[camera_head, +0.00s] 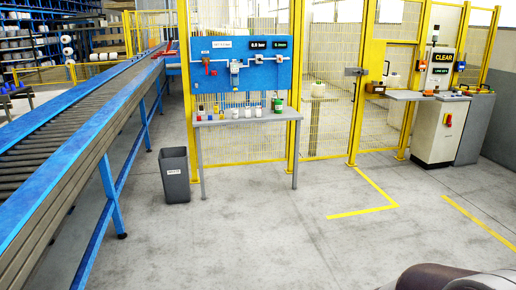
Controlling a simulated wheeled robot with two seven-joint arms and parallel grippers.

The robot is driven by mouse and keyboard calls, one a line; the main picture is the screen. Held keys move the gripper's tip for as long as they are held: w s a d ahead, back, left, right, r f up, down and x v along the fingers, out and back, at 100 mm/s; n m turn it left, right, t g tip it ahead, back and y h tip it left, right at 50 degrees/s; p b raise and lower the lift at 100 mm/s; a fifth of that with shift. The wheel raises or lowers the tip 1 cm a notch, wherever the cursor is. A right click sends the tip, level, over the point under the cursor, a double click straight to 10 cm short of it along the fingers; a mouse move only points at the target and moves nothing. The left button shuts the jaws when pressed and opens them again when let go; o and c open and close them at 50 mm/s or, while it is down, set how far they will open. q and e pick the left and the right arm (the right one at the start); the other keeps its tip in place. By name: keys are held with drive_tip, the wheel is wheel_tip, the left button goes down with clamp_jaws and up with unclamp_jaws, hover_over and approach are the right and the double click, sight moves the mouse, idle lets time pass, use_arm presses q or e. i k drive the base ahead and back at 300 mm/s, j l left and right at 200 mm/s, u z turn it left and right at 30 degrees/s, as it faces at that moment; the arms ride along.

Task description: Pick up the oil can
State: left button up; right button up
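A narrow grey table (246,120) stands against the yellow fence, below a blue panel. Several small containers stand upright on it. One at the left has a red part (200,112), and white bottles (247,112) stand near the middle. A container with green and white parts (278,105) stands near the right end. They are too small here for me to tell which is the oil can. Neither of my grippers is in view, and nothing on the table is being touched.
A grey waste bin (174,176) stands left of the table. A roller conveyor with blue rails (85,125) runs along the left. A control cabinet (438,130) stands at the right. The concrete floor (250,235) before the table is clear, with yellow lines (363,212) on the right.

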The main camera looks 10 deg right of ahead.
sight(278, 103)
drive_tip(key=i+l+z, duration=0.1)
drive_tip(key=i+z, duration=0.35)
drive_tip(key=i, duration=1.65)
